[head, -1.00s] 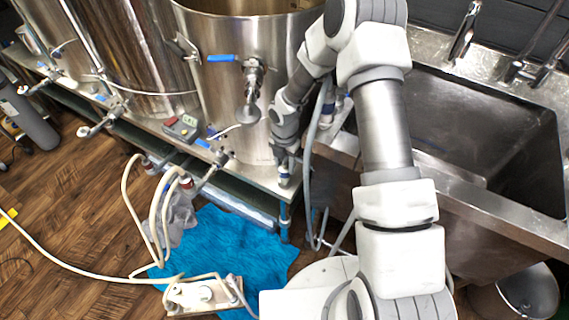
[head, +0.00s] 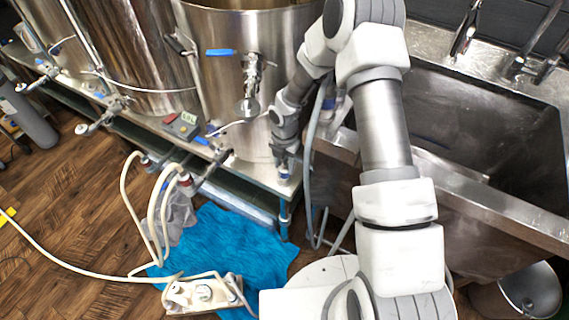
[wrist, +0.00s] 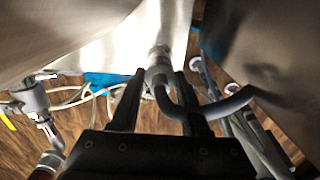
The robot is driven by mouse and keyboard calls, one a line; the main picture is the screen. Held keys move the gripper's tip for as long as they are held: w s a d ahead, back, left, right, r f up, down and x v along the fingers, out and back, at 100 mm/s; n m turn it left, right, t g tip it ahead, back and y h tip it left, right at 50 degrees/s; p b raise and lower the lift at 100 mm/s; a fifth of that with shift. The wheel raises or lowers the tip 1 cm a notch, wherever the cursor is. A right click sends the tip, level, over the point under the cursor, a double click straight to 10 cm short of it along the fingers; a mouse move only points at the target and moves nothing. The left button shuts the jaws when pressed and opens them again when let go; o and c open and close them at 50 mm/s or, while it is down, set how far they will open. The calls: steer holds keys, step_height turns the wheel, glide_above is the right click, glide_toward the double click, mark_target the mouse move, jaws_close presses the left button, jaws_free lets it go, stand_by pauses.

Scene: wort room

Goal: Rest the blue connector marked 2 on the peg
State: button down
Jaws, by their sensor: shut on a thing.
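My gripper (head: 284,165) is low in front of the right-hand steel kettle, by the right end of the stand. In the wrist view my gripper (wrist: 160,82) has its two dark fingers either side of a pale metallic connector (wrist: 158,62) and is shut on it. A grey hose (wrist: 185,108) bends away from this connector to the right. I see no clear blue on it in the wrist view, and no number can be read. The head view shows small blue patches around the gripper, too small to tell apart. I cannot pick out the peg in either view.
The kettle (head: 225,100) with a blue-handled valve (head: 250,70) stands close behind. The steel sink (head: 480,130) is to the right. A grey hose (head: 312,170) hangs beside the stand. A blue cloth (head: 225,245), pale hoses (head: 155,220) and a pump (head: 203,294) lie on the floor.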

steer(key=shift+f+b, duration=0.3)
steer(key=shift+f, duration=0.2)
steer(key=shift+c, duration=1.6)
jaws_free()
step_height(320, 180, up, 18)
steer(key=p, duration=0.4)
steer(key=shift+f, duration=0.25)
steer(key=shift+s, duration=0.15)
